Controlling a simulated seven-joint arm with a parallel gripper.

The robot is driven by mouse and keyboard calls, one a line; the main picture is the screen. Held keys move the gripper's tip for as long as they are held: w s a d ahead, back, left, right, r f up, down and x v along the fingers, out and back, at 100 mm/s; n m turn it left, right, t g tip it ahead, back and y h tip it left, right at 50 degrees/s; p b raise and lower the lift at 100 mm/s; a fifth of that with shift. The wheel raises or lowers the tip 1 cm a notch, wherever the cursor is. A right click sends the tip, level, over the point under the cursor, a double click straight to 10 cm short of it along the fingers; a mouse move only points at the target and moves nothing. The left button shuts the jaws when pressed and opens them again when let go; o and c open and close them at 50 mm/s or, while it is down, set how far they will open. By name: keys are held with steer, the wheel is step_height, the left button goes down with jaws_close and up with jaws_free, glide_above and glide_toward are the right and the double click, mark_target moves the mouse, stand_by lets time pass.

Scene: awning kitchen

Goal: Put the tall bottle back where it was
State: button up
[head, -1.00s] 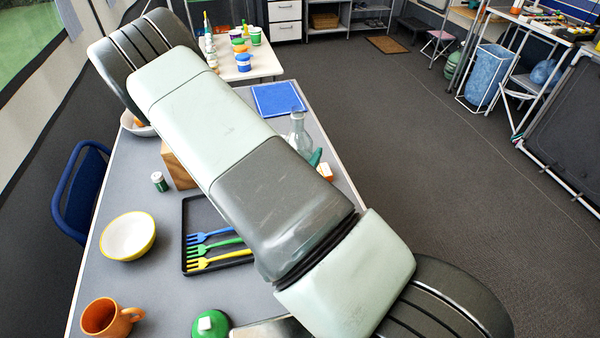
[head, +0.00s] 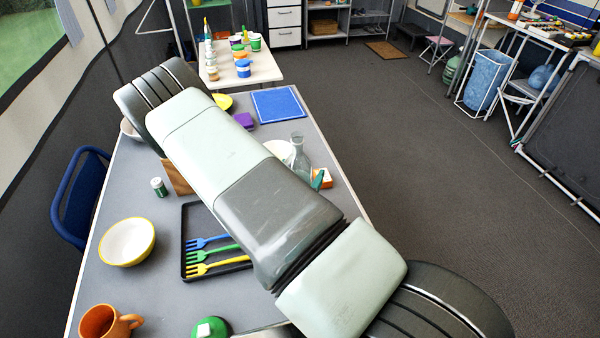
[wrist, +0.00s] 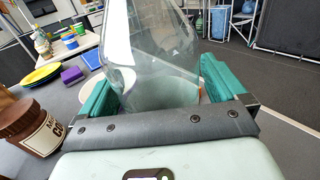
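The tall clear glass bottle (head: 298,152) stands out past the far side of my arm in the head view and looks upright. In the wrist view the bottle (wrist: 150,45) fills the space between the two green fingers of my gripper (wrist: 155,78), which is shut on its body. In the head view only a teal fingertip of my gripper (head: 318,181) shows beside the bottle; the arm hides the rest. The bottle's base is hidden, so I cannot tell whether it touches the table.
A white plate (head: 277,148) and an orange-and-white block (head: 325,180) are close to the bottle. A blue mat (head: 277,104) and purple block (head: 244,120) lie farther back. A brown jar (wrist: 30,125) is left of my gripper. A fork tray (head: 187,222) and bowl (head: 127,242) are nearer.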

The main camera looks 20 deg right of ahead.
steer(key=v, duration=1.2)
steer(key=s+d+r+m+g+h, duration=0.1)
steer(key=s+d+r+m+g, duration=0.3)
steer(key=r+m+g, duration=0.5)
steer(key=s+d+r+m+g+h, duration=0.1)
steer(key=s+d+r+m+g, duration=0.2)
steer(key=d+r+m+g, duration=0.5)
steer(key=s+a+r+m+t+y, duration=0.4)
steer(key=r+m+y, duration=0.1)
steer(key=r, duration=0.4)
steer(key=s+a+r+m+t+y, duration=0.4)
steer(key=s+a+r+m+y, duration=0.1)
steer(key=r+m+y, duration=0.1)
step_height(320, 180, up, 3)
steer(key=shift+a+f+y, duration=0.1)
steer(key=shift+a+y, duration=0.05)
steer(key=shift+y, duration=0.75)
